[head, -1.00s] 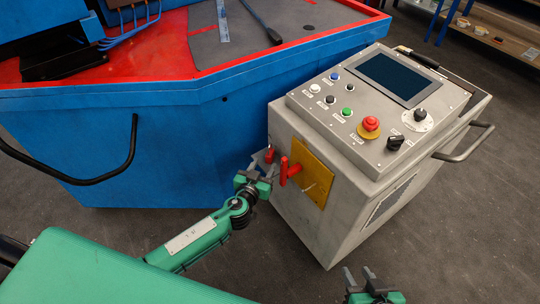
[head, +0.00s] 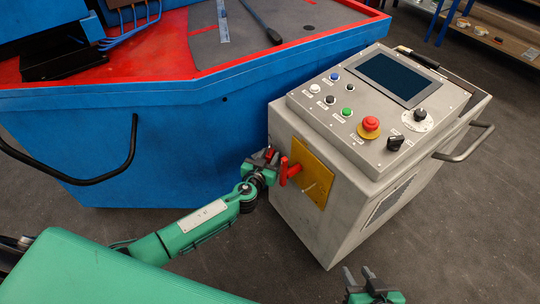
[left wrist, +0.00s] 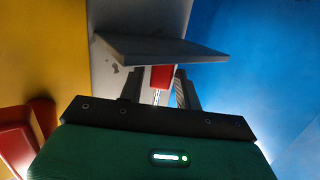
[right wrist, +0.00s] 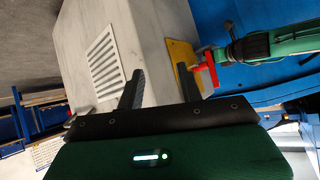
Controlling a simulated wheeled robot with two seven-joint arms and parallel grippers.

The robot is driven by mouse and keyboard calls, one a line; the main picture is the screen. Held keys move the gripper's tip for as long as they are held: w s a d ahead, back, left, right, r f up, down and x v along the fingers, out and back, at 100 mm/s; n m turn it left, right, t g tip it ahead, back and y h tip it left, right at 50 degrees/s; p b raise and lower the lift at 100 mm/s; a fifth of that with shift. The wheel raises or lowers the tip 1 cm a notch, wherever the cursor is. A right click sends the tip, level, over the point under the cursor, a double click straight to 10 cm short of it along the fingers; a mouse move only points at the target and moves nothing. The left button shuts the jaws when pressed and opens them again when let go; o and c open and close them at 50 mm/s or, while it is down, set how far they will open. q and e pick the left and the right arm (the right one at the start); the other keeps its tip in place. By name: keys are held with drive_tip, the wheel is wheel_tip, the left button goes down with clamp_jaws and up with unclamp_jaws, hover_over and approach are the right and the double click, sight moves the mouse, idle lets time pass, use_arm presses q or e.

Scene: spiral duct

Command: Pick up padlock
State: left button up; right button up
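A small red block-like thing, apparently the padlock (left wrist: 161,77), shows in the left wrist view between my left gripper's fingers (left wrist: 165,92), partly hidden under a grey plate (left wrist: 158,49). In the head view the padlock (head: 270,155) is a small red patch at the left side of the grey cabinet. My left gripper (head: 264,165) is there, its fingers apart on either side of it; a firm grip does not show. My right gripper (head: 362,277) is open and empty, low in front of the cabinet; it also shows in the right wrist view (right wrist: 162,92).
The grey control cabinet (head: 340,215) carries a yellow plate (head: 313,170) with a red handle (head: 288,171) close to the right of my left gripper. A blue machine (head: 190,150) stands behind and left. Open floor (head: 450,230) lies right of the cabinet.

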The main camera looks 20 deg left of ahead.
use_arm(q)
clamp_jaws()
drive_tip(key=shift+r, duration=0.1)
